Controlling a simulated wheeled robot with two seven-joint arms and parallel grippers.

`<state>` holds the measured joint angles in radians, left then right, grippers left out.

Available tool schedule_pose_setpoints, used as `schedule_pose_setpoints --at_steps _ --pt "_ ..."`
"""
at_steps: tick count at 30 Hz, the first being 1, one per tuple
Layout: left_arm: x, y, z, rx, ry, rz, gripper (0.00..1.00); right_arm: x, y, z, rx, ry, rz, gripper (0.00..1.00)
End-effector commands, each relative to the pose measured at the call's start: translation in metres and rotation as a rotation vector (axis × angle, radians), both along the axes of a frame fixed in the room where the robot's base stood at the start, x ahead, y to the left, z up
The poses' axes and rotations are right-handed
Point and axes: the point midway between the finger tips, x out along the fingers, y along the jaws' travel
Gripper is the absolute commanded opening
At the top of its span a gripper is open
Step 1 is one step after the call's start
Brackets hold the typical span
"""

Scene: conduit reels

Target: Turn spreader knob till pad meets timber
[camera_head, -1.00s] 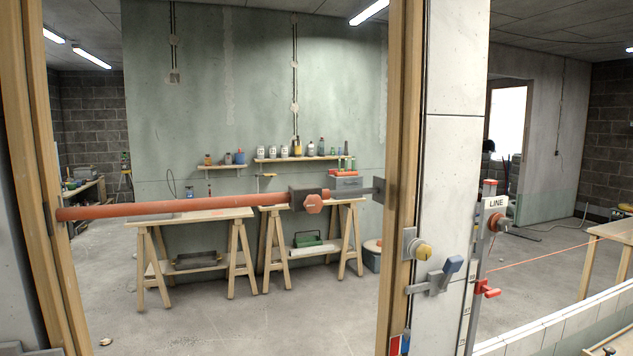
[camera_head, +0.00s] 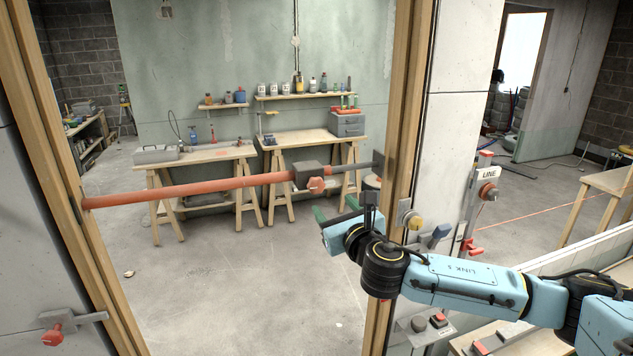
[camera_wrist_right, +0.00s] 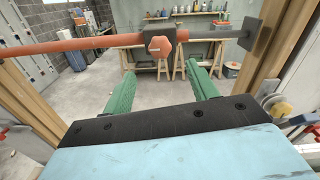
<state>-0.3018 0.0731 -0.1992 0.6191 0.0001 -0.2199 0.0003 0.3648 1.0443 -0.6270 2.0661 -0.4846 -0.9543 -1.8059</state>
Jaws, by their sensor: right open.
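The spreader is a red bar (camera_head: 190,190) that spans the opening between two timber posts. Its faceted orange-red knob (camera_head: 316,186) sits on a dark grey block (camera_head: 309,173) near the right end, and also shows in the right wrist view (camera_wrist_right: 160,46). A dark pad (camera_wrist_right: 256,36) is on the thin rod at the bar's right end, close to the right timber post (camera_head: 404,110); I cannot tell whether they touch. My right gripper (camera_head: 336,209) is open and empty, its green fingers (camera_wrist_right: 160,76) pointing toward the knob, apart from it. My left gripper is out of view.
A yellow knob (camera_head: 415,222) and a blue handle (camera_head: 436,236) are on the wall right of the right post, close to my right arm. A red-handled clamp (camera_head: 58,331) is at lower left. Trestle tables (camera_head: 205,153) stand behind the bar, with open floor before them.

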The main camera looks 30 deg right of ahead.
Motion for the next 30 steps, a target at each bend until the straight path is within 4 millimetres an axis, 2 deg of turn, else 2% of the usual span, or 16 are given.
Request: schedule_pose_setpoints --at_steps 9,18,24,30 --pt "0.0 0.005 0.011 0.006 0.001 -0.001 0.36 0.054 -0.012 0.002 0.005 -0.002 -0.003 0.58" --pt "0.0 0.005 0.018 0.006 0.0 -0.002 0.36 0.097 -0.021 0.001 0.006 0.0 -0.001 0.58" --pt "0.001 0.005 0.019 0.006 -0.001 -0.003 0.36 0.111 -0.025 0.0 0.004 0.0 0.0 0.58" --pt "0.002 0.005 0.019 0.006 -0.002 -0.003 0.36 0.115 -0.025 0.0 0.004 0.0 0.001 0.58"
